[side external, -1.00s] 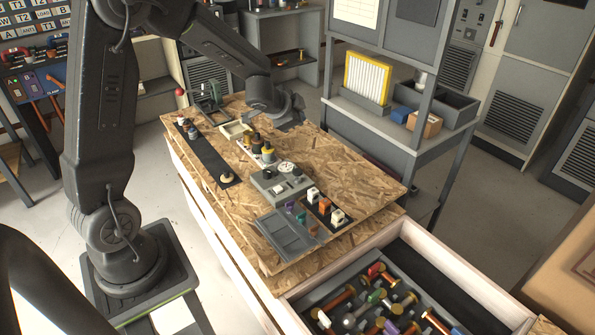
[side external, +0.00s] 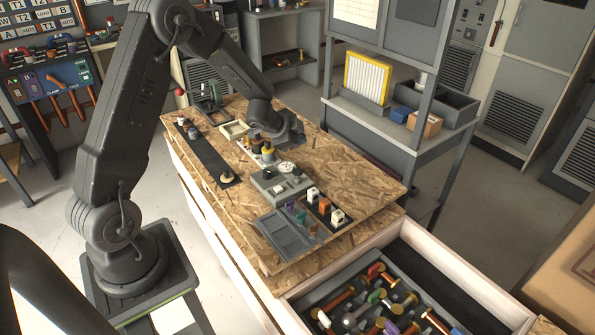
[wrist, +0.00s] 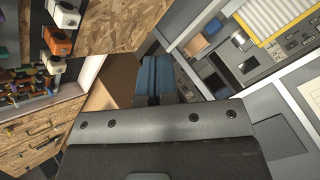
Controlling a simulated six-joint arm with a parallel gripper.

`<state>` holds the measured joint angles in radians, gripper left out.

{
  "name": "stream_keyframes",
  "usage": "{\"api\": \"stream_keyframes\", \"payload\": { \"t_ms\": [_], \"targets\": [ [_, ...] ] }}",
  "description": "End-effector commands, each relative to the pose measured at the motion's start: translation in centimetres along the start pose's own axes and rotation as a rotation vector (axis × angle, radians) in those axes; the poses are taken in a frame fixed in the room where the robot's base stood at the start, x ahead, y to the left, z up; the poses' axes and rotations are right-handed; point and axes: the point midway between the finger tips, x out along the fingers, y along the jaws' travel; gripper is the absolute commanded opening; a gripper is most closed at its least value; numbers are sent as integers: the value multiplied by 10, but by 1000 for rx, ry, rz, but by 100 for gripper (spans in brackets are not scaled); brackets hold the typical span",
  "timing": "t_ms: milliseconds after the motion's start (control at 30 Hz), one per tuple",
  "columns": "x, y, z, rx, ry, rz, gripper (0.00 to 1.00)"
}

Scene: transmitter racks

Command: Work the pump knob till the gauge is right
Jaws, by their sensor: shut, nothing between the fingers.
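A grey box (side external: 268,188) with a white round dial (side external: 287,167) on top sits near the middle of the chipboard bench top. The dial is too small to read. A yellow and black knob-like part (side external: 268,152) stands just behind the box; I cannot tell whether it is the pump knob. My gripper (side external: 294,134) is over the right side of the bench, behind and right of the box, apart from it. In the wrist view its blue-grey fingers (wrist: 153,80) are shut together with nothing between them. The wrist view does not show the dial.
A black rack with white and orange blocks (side external: 325,205) and a grey tray (side external: 283,236) lie at the front. An open drawer (side external: 425,235) holds several coloured-ended pieces. A grey shelf unit (side external: 398,127) stands at right. The bench top's right side (side external: 362,178) is clear.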

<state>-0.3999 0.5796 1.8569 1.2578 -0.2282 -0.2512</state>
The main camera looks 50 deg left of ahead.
Motion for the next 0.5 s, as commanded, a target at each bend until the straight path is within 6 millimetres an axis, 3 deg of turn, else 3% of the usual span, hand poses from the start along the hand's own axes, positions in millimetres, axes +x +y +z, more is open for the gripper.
{"api": "stream_keyframes", "payload": {
  "t_ms": [500],
  "targets": [
    [43, 32, 33, -5, -3, 1, 0]
  ]
}}
